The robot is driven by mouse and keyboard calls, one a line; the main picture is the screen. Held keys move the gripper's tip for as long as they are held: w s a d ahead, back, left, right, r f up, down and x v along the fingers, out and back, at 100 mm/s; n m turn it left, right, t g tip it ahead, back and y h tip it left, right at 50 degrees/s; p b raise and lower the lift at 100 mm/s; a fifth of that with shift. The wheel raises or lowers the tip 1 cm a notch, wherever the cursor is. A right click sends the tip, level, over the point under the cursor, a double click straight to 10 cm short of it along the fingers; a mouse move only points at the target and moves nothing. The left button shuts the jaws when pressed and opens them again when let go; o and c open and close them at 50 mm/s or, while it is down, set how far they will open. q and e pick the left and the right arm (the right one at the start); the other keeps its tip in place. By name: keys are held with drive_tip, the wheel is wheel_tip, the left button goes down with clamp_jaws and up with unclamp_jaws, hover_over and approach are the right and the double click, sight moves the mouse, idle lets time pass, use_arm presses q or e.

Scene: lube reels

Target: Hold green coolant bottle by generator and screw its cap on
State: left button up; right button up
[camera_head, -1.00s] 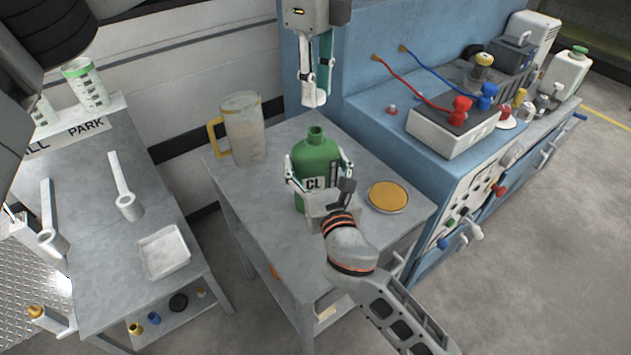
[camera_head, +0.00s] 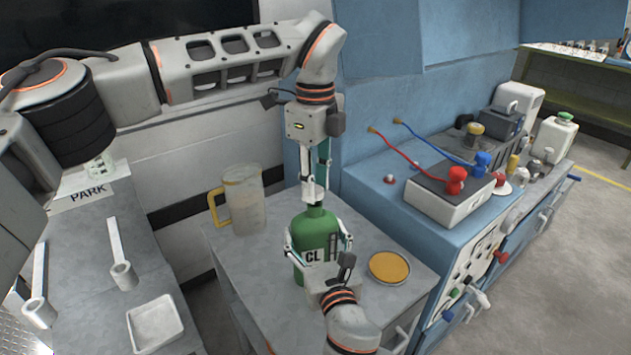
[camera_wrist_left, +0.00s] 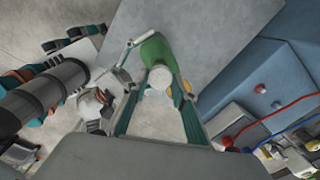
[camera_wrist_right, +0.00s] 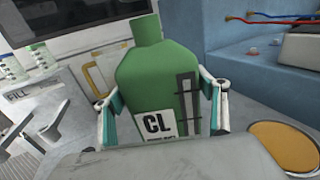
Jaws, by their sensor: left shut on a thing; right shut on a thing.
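The green coolant bottle (camera_head: 312,232) stands upright on the small grey table by the blue generator. My right gripper (camera_head: 318,255) is shut around its body, one finger each side, as the right wrist view shows with the bottle (camera_wrist_right: 155,85) and its "CL" label. My left gripper (camera_head: 313,195) points down over the bottle neck. In the left wrist view a round white cap (camera_wrist_left: 160,78) sits between its fingers, in line with the bottle (camera_wrist_left: 157,48). The right wrist view shows the neck bare.
A clear jug with yellow handle (camera_head: 240,198) stands left of the bottle, and a round orange-topped dish (camera_head: 389,267) right of it. The blue generator (camera_head: 390,225) with a grey battery box (camera_head: 450,200) borders the right. A square tray (camera_head: 156,324) lies on the left bench.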

use_arm(q)
drive_tip(key=shift+f, duration=0.9)
drive_tip(key=shift+f, duration=0.5)
